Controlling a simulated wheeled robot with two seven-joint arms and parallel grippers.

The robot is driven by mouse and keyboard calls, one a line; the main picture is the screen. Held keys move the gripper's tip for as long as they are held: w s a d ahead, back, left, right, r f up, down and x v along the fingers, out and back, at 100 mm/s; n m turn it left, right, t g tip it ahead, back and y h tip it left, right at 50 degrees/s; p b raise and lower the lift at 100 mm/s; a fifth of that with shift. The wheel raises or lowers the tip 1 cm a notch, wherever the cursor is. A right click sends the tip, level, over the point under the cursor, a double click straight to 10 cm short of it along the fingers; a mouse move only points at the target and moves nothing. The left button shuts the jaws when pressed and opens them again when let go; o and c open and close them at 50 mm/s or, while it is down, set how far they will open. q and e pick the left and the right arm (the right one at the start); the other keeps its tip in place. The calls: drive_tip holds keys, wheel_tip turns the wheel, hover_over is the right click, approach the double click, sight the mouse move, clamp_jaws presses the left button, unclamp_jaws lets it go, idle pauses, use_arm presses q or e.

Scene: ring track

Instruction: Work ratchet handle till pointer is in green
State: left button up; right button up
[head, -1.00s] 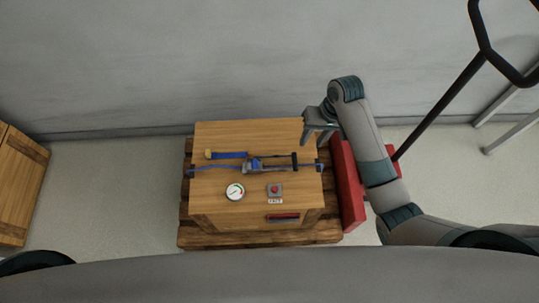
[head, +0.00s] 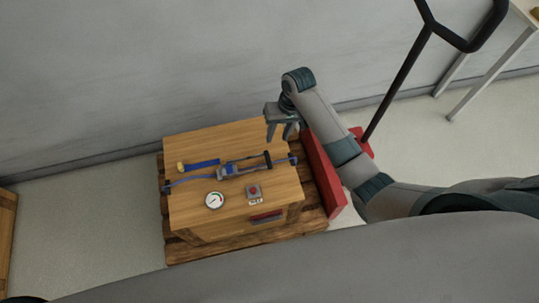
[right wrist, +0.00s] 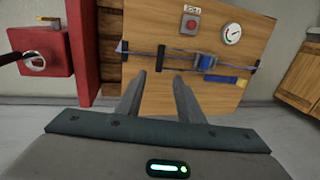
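A blue and grey ratchet (head: 228,172) on a blue strap lies across the top of a wooden crate (head: 220,137). It also shows in the right wrist view (right wrist: 207,62). A round white gauge (head: 215,201) is near the crate's front edge and shows in the right wrist view (right wrist: 232,33); its pointer is too small to read surely. My right gripper (head: 281,134) is above the crate's back right corner, apart from the ratchet. In the right wrist view its fingers (right wrist: 159,76) are spread and empty. My left gripper is not in view.
A red button box (head: 254,194) sits beside the gauge. The crate rests on a pallet (head: 195,250). A red trolley (head: 323,175) stands close on the right; a wall (head: 120,80) is behind.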

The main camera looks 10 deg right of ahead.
sight(269, 159)
drive_tip(key=a+f, duration=0.1)
drive_tip(key=f, duration=0.3)
drive_tip(key=a+f, duration=0.1)
drive_tip(key=f, duration=0.9)
drive_tip(key=shift+a+f, duration=0.1)
drive_tip(key=shift+a, duration=0.3)
clamp_jaws()
